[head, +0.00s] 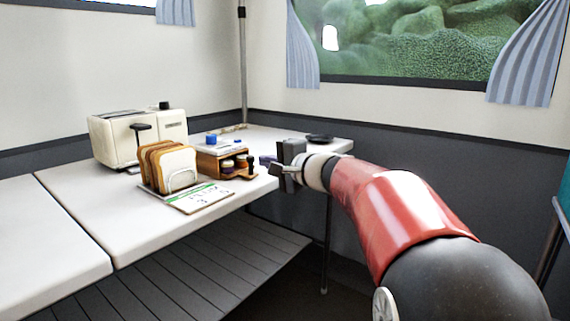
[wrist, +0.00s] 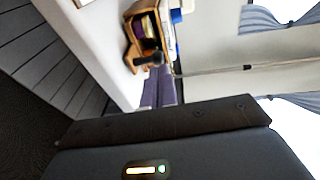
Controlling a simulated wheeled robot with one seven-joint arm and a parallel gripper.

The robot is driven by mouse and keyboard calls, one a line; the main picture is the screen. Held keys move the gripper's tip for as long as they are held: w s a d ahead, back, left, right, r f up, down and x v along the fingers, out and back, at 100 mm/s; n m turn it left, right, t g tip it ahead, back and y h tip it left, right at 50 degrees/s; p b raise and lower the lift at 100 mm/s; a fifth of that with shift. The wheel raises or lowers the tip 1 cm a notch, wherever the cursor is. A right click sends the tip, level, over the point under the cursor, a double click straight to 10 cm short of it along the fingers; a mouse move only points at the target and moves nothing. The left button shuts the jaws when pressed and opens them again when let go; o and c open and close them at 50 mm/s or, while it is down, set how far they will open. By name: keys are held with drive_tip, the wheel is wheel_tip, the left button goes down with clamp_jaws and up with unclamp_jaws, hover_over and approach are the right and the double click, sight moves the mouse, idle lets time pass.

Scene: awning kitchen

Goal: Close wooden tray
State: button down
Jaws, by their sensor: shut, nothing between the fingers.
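A small wooden box (head: 208,162) stands on the white table, with its wooden tray (head: 243,176) sticking out of the right side. Small jars sit at the box's open side, and a black knob (head: 251,161) stands on the tray's outer end. The tray also shows at the top of the wrist view (wrist: 131,57), with the dark knob (wrist: 152,59) close to my fingers. My gripper (head: 265,160) is just right of the knob, its purple fingers shut and empty. In the wrist view the fingertips (wrist: 160,72) lie by the knob; I cannot tell if they touch.
A bread rack (head: 183,179) with toast slices and a flat card (head: 202,197) stand left of the box. A white toaster (head: 125,138) is behind them. A black dish (head: 319,138) lies near the table's far right corner. The table's left part is clear.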

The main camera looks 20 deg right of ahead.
sight(251, 158)
drive_tip(key=shift+x, duration=1.35)
drive_tip(key=shift+a, duration=0.1)
drive_tip(key=shift+b+x, duration=0.35)
drive_tip(key=shift+x, duration=0.75)
drive_tip(key=shift+w+a, duration=0.25)
drive_tip(key=shift+a, duration=0.1)
drive_tip(key=shift+r, duration=0.25)
drive_tip(key=shift+s, duration=0.1)
